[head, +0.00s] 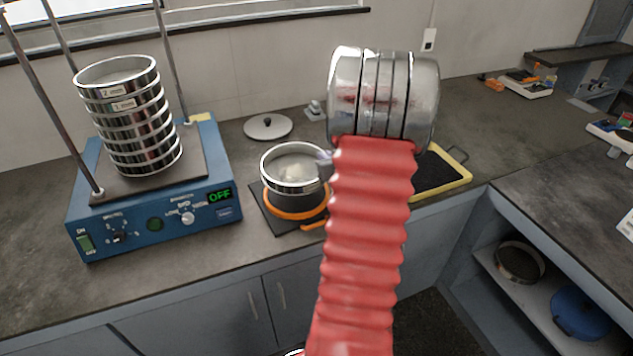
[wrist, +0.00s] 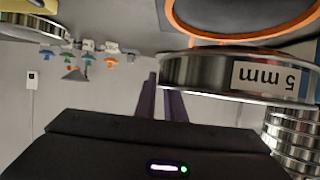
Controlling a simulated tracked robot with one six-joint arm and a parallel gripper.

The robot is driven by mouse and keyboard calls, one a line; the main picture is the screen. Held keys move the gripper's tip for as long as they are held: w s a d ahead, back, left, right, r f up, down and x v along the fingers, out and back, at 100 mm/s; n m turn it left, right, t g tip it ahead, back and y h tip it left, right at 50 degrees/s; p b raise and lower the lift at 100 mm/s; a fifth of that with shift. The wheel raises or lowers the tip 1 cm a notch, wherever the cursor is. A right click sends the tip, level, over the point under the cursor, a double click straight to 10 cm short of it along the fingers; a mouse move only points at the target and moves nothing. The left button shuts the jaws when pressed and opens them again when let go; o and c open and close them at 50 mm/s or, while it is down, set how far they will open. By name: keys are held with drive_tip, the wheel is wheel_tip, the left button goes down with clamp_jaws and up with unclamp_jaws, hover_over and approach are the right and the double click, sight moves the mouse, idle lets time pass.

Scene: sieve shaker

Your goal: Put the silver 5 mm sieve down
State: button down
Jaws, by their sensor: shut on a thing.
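The silver 5 mm sieve (head: 293,184) is upright and roughly level in the head view, left of my arm. Its label shows upside down on the sieve wall in the wrist view (wrist: 202,74). My gripper (wrist: 162,92) is shut on the sieve's near wall; a purple finger shows at its right side in the head view (head: 324,165). The sieve is over an orange ring (head: 297,214) around a dark round surface on a dark mat. The ring also shows in the wrist view (wrist: 185,28). A gap seems to show between sieve and ring.
A blue shaker (head: 155,225), display reading OFF, carries a stack of sieves (head: 133,125) between metal rods at left. A round lid (head: 268,127) lies behind the held sieve. A yellow-rimmed tray (head: 462,180) is right of my arm. The counter farther right is mostly clear.

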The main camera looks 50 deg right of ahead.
drive_tip(key=shift+f, duration=1.85)
drive_tip(key=shift+f, duration=0.15)
drive_tip(key=shift+f, duration=1.95)
drive_tip(key=c, duration=1.8)
unclamp_jaws()
drive_tip(key=v, duration=1.2)
